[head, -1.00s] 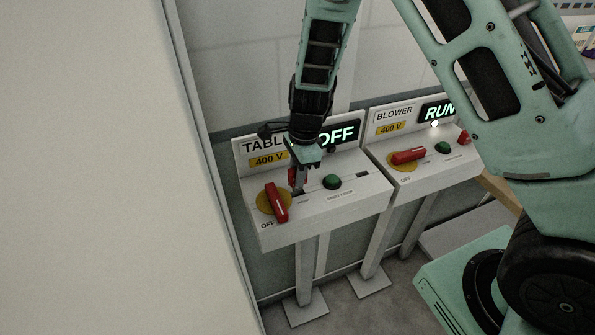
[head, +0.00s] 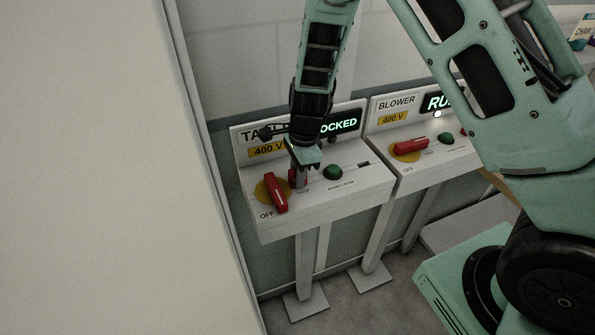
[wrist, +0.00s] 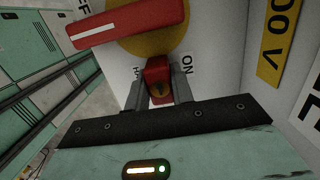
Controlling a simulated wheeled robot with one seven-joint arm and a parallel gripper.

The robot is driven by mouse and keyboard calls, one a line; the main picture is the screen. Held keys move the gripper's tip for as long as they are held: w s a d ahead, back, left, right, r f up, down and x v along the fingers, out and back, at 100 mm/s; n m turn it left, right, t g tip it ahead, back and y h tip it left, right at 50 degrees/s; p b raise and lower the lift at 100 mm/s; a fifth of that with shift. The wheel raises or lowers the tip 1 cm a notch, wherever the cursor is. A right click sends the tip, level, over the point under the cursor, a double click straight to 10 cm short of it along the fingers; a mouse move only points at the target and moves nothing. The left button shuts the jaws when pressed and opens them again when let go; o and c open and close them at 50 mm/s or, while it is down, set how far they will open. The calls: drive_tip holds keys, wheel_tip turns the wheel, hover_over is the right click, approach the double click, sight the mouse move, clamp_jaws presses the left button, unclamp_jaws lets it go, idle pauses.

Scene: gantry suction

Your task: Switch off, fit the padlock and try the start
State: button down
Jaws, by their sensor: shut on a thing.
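The left switch box (head: 340,205) has a red switch handle (head: 277,193) on a yellow disc, pointing toward OFF. Its display (head: 339,123) is partly hidden by my arm and shows "OCKED". The red padlock (head: 302,178) sits beside the disc, at the panel face. My gripper (head: 301,170) is shut on it from above. In the wrist view the padlock (wrist: 158,78) is between the two fingers, close to the yellow disc, with the switch handle (wrist: 128,22) beyond. The shackle is hidden. The green start button (head: 333,172) is right of my gripper.
The blower box (head: 436,160) stands to the right, its red handle (head: 410,146) turned sideways and its display (head: 436,103) partly hidden but lit with "RU". A pale wall or cabinet side (head: 90,170) fills the left.

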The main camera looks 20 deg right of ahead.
drive_tip(key=c, duration=1.1)
unclamp_jaws()
drive_tip(key=r, duration=0.5)
drive_tip(key=d+r+b, duration=0.1)
drive_tip(key=r, duration=0.5)
drive_tip(key=d+r+b, duration=0.1)
drive_tip(key=r, duration=0.5)
drive_tip(key=shift+r, duration=0.15)
drive_tip(key=shift+d, duration=0.3)
drive_tip(key=c, duration=0.7)
drive_tip(key=shift+t+h, duration=0.5)
drive_tip(key=shift+h, duration=0.4)
drive_tip(key=d+p, duration=0.1)
drive_tip(key=d, duration=0.1)
drive_tip(key=s+d+f+p, duration=0.1)
drive_tip(key=d, duration=0.1)
drive_tip(key=d+p, duration=0.1)
drive_tip(key=d, duration=0.1)
drive_tip(key=shift+s+d+f, duration=0.2)
drive_tip(key=shift+s+f, duration=0.05)
drive_tip(key=shift+f, duration=0.15)
clamp_jaws()
drive_tip(key=shift+d+f, duration=0.15)
